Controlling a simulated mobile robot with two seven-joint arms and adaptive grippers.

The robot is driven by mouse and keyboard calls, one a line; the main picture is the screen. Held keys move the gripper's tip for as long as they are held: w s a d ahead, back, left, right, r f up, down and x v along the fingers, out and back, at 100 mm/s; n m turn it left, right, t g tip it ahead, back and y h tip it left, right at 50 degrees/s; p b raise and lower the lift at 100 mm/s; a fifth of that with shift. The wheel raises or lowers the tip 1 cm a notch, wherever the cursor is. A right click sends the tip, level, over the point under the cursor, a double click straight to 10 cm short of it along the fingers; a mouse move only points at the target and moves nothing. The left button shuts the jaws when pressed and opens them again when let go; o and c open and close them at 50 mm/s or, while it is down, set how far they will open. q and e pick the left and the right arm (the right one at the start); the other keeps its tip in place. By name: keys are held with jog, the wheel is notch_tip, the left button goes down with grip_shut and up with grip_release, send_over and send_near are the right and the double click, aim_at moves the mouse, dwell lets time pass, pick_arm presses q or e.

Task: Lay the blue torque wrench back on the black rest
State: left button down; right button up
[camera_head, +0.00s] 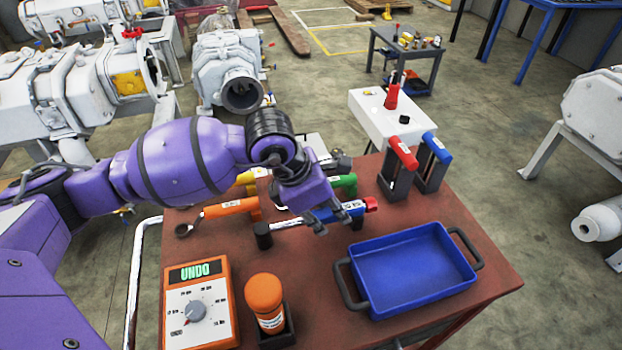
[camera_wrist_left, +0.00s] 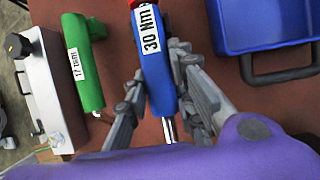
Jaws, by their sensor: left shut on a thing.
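The blue torque wrench (camera_head: 326,214) has a blue handle with a white label and a red end. In the left wrist view its blue handle (camera_wrist_left: 155,75) carries the label "30 Nm". My left gripper (camera_head: 318,222) is shut around the handle, with fingers on both sides of it; the wrist view also shows the fingers (camera_wrist_left: 165,110). The wrench lies roughly level over the red-brown table, its shaft pointing left. A black piece (camera_head: 263,236) stands at the shaft's left end and looks like part of the rest. I cannot tell whether the wrench touches it. My right gripper is out of view.
The blue tray (camera_head: 412,270) is right of the wrench. The green wrench (camera_head: 346,184) lies behind it, the orange wrench (camera_head: 230,207) to the left. An orange dial box (camera_head: 199,305) and an orange bottle (camera_head: 265,298) stand in front. Red (camera_head: 403,152) and blue-handled tools stand behind.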

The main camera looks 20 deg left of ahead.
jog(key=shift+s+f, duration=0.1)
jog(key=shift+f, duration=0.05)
pick_arm(q)
jog(key=c, duration=0.6)
grip_release()
jog(key=shift+f, duration=0.1)
jog(key=shift+r, duration=0.2)
dwell(0.4)
jog(key=shift+r+p, duration=0.4)
jog(key=shift+r, duration=0.45)
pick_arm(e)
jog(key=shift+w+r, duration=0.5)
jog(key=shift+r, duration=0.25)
pick_arm(q)
jog(key=shift+r, duration=0.1)
jog(key=shift+r+p, duration=1.7)
jog(key=shift+r, duration=1.7)
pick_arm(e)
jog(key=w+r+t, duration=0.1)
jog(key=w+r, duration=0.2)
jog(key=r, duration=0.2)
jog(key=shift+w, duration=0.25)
